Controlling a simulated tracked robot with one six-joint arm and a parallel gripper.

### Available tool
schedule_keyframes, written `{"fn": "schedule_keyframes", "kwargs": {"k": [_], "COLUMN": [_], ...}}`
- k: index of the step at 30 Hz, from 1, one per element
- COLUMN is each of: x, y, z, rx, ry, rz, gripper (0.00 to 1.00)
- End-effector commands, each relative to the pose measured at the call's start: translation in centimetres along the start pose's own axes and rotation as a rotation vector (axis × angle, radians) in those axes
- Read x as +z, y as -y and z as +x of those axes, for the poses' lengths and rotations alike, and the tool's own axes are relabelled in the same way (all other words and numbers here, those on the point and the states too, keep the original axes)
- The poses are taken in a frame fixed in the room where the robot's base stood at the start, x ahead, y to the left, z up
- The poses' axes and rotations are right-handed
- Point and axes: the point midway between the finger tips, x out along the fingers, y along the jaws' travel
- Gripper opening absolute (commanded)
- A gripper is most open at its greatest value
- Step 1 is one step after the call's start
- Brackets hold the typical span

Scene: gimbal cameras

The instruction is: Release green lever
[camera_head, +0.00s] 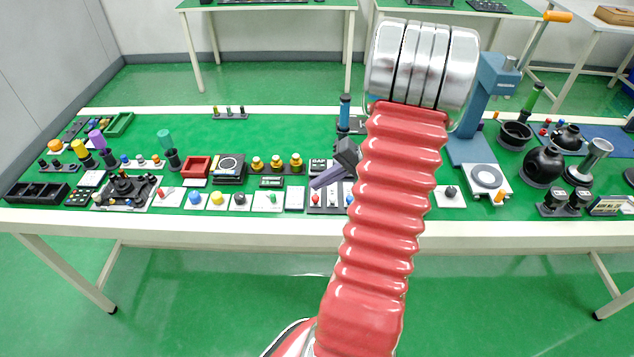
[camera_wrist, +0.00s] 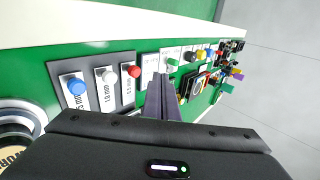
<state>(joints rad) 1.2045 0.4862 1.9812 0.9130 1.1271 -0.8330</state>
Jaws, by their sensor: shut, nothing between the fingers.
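The green lever (camera_head: 271,196) is a small green knob on a white plate, near the front edge of the table in the head view. It also shows in the wrist view (camera_wrist: 172,64), just beyond my fingertips. My gripper (camera_head: 314,183) is shut and empty, to the right of the green lever in the head view. Its closed fingers (camera_wrist: 163,82) point towards the row of levers in the wrist view. I see a gap between the fingertips and the green knob in the head view. My arm hides part of the table.
Black, yellow and blue knobs (camera_head: 217,199) stand left of the green lever. A row of yellow knobs (camera_head: 276,163) lies behind it.

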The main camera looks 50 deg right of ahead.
Motion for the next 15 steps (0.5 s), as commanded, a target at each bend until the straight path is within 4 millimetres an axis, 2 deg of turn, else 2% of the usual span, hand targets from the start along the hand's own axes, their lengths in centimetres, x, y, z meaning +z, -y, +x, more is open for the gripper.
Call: {"fn": "schedule_keyframes", "kwargs": {"k": [15], "x": [0.1], "y": [0.0], "z": [8.1], "rx": [0.000], "ry": [0.005], "rz": [0.002], "gripper": [0.00]}}
